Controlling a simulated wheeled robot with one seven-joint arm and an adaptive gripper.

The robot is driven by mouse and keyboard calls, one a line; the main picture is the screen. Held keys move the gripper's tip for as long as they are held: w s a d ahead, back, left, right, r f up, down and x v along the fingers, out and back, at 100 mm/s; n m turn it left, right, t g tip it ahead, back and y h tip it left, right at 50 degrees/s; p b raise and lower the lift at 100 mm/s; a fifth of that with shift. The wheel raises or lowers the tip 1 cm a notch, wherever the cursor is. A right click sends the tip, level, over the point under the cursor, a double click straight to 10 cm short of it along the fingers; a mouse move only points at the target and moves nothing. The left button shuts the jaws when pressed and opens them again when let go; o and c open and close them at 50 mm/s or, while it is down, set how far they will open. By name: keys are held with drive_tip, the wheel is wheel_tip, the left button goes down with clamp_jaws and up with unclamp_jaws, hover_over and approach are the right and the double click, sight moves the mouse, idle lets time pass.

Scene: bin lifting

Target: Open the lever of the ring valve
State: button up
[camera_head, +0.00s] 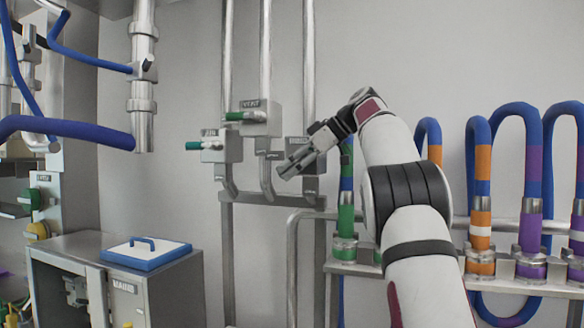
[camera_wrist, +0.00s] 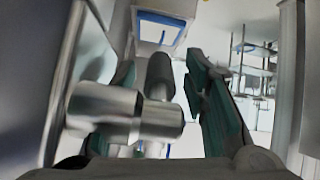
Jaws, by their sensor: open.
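Three grey valve boxes hang on the vertical pipes in the head view. The upper box (camera_head: 262,118) has a green lever (camera_head: 240,116) pointing left. The lower left box (camera_head: 220,150) has a teal lever (camera_head: 205,146) pointing left. The lower right box (camera_head: 312,183) is partly hidden behind my gripper (camera_head: 296,163), and I cannot see its lever clearly. The box labels are too small to tell which is the ring valve. In the wrist view, my gripper (camera_wrist: 163,72) is open; a dark grey cylindrical part (camera_wrist: 158,75) shows between its fingers, contact unclear.
A shiny metal cylinder (camera_wrist: 122,113) is close by in the wrist view. A cabinet with a blue-edged lid (camera_head: 146,252) stands lower left. Blue hoses with coloured bands (camera_head: 482,150) and a metal rail (camera_head: 500,222) are at the right. Blue-hosed piping (camera_head: 142,75) hangs upper left.

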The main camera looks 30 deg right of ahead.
sight(301, 159)
drive_tip(key=shift+v, duration=1.6)
drive_tip(key=s+d, duration=0.7)
drive_tip(key=s, duration=0.2)
drive_tip(key=shift+s, duration=0.2)
drive_tip(key=shift+d+f, duration=0.1)
